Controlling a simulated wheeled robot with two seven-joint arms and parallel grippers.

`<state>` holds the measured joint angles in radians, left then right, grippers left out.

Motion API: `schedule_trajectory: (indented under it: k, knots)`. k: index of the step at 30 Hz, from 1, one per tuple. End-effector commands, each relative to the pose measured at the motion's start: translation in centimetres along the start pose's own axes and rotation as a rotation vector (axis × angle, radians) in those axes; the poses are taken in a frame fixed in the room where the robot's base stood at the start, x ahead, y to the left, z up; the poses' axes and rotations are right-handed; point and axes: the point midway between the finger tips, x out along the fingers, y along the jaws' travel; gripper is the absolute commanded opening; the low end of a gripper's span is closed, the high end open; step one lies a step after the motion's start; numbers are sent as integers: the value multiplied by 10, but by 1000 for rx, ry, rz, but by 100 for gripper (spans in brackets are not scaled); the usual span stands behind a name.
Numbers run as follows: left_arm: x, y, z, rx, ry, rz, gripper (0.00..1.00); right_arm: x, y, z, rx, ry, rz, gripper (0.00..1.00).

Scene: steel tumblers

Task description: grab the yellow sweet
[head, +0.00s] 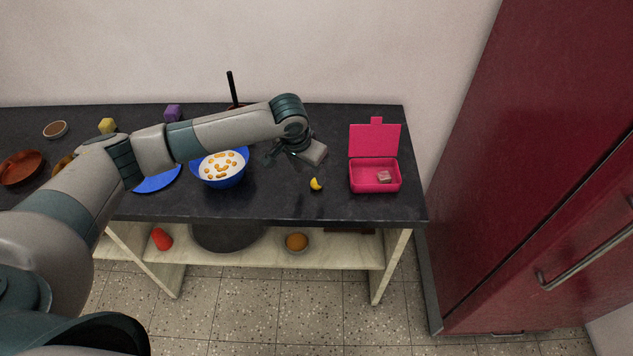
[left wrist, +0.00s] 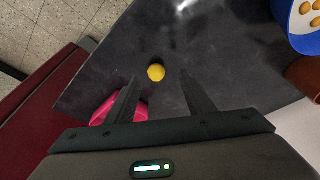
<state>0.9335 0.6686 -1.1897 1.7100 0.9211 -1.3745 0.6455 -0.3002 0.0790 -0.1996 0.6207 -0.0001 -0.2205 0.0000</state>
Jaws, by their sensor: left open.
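The yellow sweet (head: 316,184) lies on the dark worktop between the blue bowl and the pink box. In the left wrist view the sweet (left wrist: 156,72) looks round and shows between the tips of the two fingers, apart from both. My left gripper (left wrist: 158,77) is open and empty. In the head view my left gripper (head: 288,154) hangs above the worktop, up and to the left of the sweet, and its fingers are hard to make out. My right gripper is not in view.
An open pink box (head: 375,187) with a small pale piece inside stands right of the sweet. A blue bowl (head: 224,179) with white and orange contents stands left, beside a blue plate (head: 158,183). The worktop (head: 290,207) around the sweet is clear. A red cabinet (head: 530,190) stands at the right.

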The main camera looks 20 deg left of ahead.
Motion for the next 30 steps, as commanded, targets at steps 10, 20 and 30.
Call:
schedule_trajectory:
  k: [10,20,30]
  knots:
    - [3,1,-1,0,-1,0,49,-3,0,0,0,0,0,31]
    - [38,8,-6,-1,-3,-1,49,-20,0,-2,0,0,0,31]
    - [52,8,-5,1,0,0,49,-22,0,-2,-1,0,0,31]
